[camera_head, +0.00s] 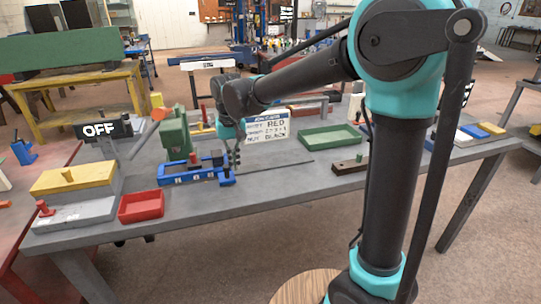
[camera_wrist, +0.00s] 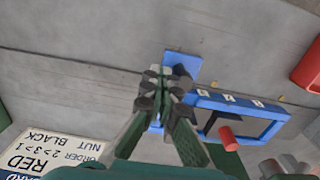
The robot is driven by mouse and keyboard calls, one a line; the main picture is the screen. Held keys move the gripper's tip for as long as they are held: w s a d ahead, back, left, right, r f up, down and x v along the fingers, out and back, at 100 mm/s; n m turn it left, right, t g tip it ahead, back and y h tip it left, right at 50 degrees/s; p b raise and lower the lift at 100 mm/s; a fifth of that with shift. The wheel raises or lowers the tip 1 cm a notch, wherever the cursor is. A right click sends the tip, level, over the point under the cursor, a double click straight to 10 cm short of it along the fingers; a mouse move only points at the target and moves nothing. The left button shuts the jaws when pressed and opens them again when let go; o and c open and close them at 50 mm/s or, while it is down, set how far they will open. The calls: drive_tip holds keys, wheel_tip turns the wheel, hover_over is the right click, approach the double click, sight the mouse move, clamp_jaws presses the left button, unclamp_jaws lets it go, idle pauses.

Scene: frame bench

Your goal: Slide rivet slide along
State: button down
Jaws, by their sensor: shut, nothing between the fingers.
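A blue frame (camera_head: 168,178) with a row of white number labels lies on the grey bench, in front of a green press; I take it to be the rivet slide's fixture. In the wrist view the blue frame (camera_wrist: 245,105) is to the right of my fingers, with a dark piece and a red knob (camera_wrist: 229,138) within its outline. A flat blue end plate (camera_wrist: 188,62) lies just beyond my fingertips. My gripper (camera_head: 236,158) is over the frame's right end; its fingers (camera_wrist: 163,88) are shut and empty. I cannot tell whether they touch the frame.
The green press (camera_head: 175,135) stands behind the frame. A red tray (camera_head: 141,206) is to its left, a green tray (camera_head: 330,137) to the right, and an order sign (camera_head: 267,127) behind. A dark block (camera_head: 350,164) lies right; bare bench (camera_head: 275,190) lies between.

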drive_tip(key=shift+s+a, duration=0.2)
drive_tip(key=shift+a, duration=0.5)
drive_tip(key=shift+s+a, duration=0.25)
drive_tip(key=shift+a, duration=0.5)
drive_tip(key=shift+s+a, duration=0.2)
drive_tip(key=shift+a, duration=0.5)
drive_tip(key=shift+d, duration=0.15)
drive_tip(key=shift+w+d, duration=0.25)
drive_tip(key=shift+d, duration=0.4)
drive_tip(key=shift+r, duration=3.5)
drive_tip(key=shift+s, duration=0.1)
